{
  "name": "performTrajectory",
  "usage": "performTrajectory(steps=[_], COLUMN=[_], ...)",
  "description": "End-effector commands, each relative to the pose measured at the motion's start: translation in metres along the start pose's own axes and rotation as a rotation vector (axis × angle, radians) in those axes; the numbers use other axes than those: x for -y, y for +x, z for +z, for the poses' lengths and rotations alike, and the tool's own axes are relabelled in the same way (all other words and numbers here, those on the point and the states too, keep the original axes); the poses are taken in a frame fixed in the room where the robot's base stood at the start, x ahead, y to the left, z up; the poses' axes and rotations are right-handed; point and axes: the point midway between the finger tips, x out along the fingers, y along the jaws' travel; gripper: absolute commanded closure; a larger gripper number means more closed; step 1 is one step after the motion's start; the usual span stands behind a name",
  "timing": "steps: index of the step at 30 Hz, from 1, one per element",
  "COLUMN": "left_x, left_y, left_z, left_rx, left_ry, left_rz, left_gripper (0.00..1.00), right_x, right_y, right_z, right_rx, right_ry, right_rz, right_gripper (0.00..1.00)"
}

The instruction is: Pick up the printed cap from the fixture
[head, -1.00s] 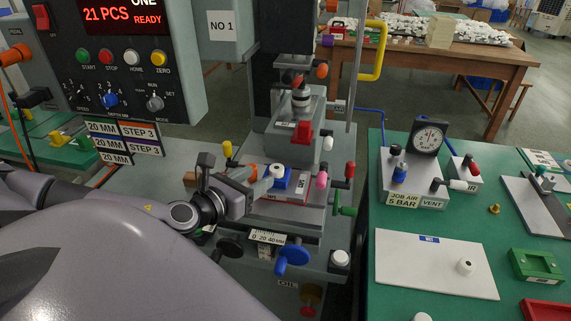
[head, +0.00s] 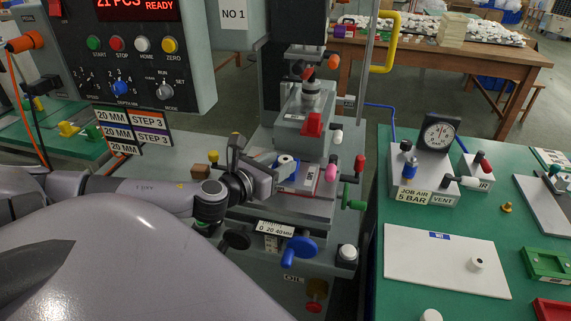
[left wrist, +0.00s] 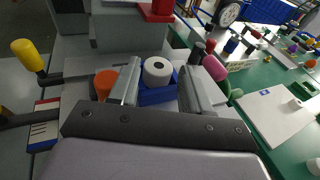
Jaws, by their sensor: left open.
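The printed cap (head: 287,161) is a small white cylinder with a dark mark on top. It sits upright in the blue fixture (left wrist: 152,97) on the pad printer's table. My left gripper (head: 270,178) is open and points at the cap from the left in the head view. In the left wrist view the cap (left wrist: 157,71) shows between its two fingers, nearer the left one, with a gap to the right finger. Contact with the cap cannot be told. The gripper hides part of the fixture in the head view. My right gripper is not in view.
The printer's head with a red block (head: 313,124) stands behind the fixture. A pink knob (head: 332,173) is close on the right, and an orange knob (left wrist: 105,84) is beside the left finger.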

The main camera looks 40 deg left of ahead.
Motion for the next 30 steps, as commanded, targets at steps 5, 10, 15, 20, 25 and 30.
performTrajectory(steps=[5,10,15,20,25,30], left_x=[-0.002,-0.002,-0.002,-0.003,-0.002,-0.002], left_y=[0.013,0.018,0.018,0.018,0.017,0.017], left_z=[0.001,0.0,-0.001,-0.002,-0.003,-0.003], left_rx=[0.002,0.0,-0.002,-0.004,-0.006,-0.007], left_ry=[0.0,0.003,0.003,0.003,0.003,0.003], left_rz=[0.008,0.006,0.007,0.007,0.007,0.007], left_gripper=[0.49,0.49,0.49,0.88,0.92,0.92], right_x=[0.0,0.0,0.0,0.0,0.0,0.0], right_y=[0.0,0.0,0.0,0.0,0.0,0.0], right_z=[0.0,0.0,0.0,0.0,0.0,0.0], right_rx=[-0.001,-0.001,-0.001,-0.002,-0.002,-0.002], right_ry=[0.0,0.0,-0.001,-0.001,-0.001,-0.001], right_rz=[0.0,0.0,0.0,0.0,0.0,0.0], right_gripper=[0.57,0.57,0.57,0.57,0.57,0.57])
